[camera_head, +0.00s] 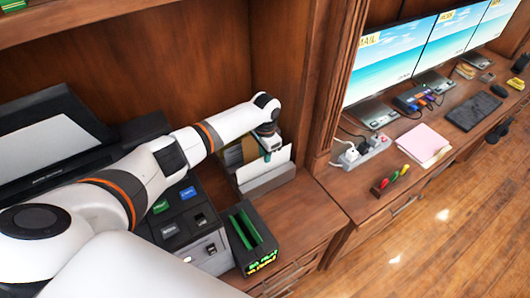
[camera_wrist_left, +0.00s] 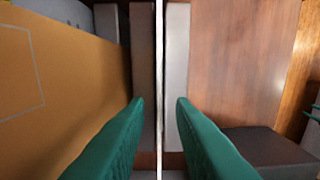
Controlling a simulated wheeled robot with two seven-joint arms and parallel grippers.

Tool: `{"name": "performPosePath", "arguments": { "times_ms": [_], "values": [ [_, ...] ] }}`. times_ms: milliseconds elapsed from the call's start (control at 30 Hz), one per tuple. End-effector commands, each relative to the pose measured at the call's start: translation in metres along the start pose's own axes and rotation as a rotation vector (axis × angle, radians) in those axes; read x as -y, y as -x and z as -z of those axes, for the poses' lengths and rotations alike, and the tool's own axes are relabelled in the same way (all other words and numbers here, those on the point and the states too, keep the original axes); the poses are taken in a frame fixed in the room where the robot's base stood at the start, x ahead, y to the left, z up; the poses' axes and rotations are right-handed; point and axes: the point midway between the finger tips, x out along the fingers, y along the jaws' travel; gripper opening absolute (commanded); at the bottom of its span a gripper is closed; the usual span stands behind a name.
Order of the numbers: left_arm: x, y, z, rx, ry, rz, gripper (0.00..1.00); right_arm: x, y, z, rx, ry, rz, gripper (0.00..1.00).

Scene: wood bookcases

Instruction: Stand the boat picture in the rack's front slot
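A thin white panel, likely the boat picture (camera_head: 278,168), stands upright in the grey rack (camera_head: 268,184); its printed face does not show. In the left wrist view the picture (camera_wrist_left: 159,60) is edge-on, between two grey rack walls (camera_wrist_left: 177,60). Bare wood lies beyond the right wall, so this looks like the front slot. My left gripper (camera_head: 267,154) is over the picture's top edge. Its green fingers (camera_wrist_left: 160,101) are on either side of the picture with a gap on each side. The picture's bottom edge is hidden. My right gripper is not in view.
A brown folder (camera_wrist_left: 60,80) stands in the rack behind the picture. A black box with green slots (camera_head: 250,238) sits in front of the rack, and a dark machine with buttons (camera_head: 188,215) is to the left. Bare wood (camera_head: 310,205) lies to the right.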

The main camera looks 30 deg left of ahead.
Motion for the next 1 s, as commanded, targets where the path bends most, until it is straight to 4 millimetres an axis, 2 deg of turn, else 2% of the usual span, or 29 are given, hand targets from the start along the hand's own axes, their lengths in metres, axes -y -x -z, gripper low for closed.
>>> {"name": "performPosePath", "arguments": {
  "times_ms": [267, 433, 567, 800, 1000],
  "values": [
    [0.0, 0.0, 0.0, -0.001, 0.0, 0.001, 0.27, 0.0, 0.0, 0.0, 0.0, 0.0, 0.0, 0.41],
    [0.0, 0.01, -0.001, 0.001, -0.001, 0.0, 0.27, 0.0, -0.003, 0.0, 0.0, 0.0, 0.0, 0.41],
    [-0.001, 0.033, -0.001, 0.004, -0.002, -0.002, 0.27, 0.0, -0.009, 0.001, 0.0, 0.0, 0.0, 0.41],
    [0.0, 0.085, -0.001, 0.004, -0.001, -0.002, 0.27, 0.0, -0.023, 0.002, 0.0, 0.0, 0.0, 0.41],
    [0.0, 0.112, 0.0, 0.002, 0.0, -0.001, 0.27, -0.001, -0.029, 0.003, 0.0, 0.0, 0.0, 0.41]
  ]
}}
